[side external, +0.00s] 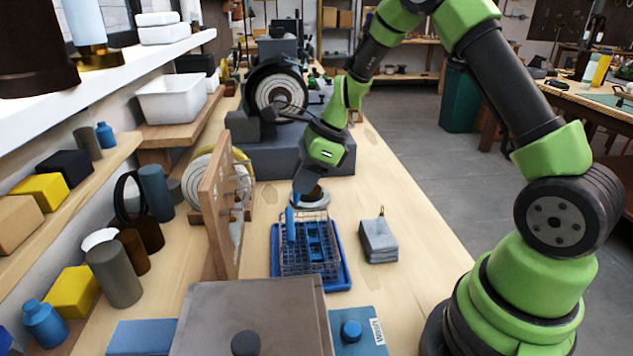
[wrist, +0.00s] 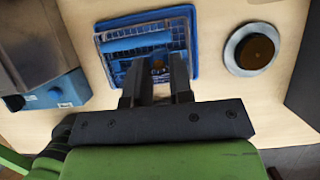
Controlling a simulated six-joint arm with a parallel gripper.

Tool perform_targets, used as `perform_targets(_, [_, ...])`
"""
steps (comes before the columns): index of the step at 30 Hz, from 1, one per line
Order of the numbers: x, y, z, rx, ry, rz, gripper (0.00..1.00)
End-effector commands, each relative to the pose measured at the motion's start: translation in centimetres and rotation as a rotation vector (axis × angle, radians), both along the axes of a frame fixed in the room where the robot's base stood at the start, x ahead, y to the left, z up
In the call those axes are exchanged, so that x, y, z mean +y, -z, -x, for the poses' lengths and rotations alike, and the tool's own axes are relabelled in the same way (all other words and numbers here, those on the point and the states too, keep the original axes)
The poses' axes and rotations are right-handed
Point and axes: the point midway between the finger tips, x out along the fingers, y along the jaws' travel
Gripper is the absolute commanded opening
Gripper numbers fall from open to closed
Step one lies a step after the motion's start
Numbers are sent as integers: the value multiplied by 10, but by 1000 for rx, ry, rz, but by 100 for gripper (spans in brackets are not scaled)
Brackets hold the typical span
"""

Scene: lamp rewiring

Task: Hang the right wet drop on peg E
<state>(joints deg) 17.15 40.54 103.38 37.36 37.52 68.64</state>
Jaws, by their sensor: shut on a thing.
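In the wrist view my fingers (wrist: 158,70) reach over the rack's near edge, and a blue bar (wrist: 138,42) lies across the rack's wires. More blue shows inside the rack, which stands in a blue tray (side external: 342,284). An upright wooden board (side external: 222,225) stands left of the rack, nearly edge-on. Its peg letters cannot be read.
A round metal dish (side external: 312,200) sits behind the rack; it also shows in the wrist view (wrist: 252,50). A large grey-brown box (side external: 250,315) is in front. The bench's right strip is clear.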

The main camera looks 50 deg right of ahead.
Motion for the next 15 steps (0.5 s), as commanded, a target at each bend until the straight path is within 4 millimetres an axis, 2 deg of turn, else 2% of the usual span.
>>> perform_targets(3, [20,-15,-9,-61,-2,-59,11])
perform_targets(6, [29,-23,-14,-94,0,-89,11])
perform_targets(15, [39,-24,-22,-106,-2,-99,11])
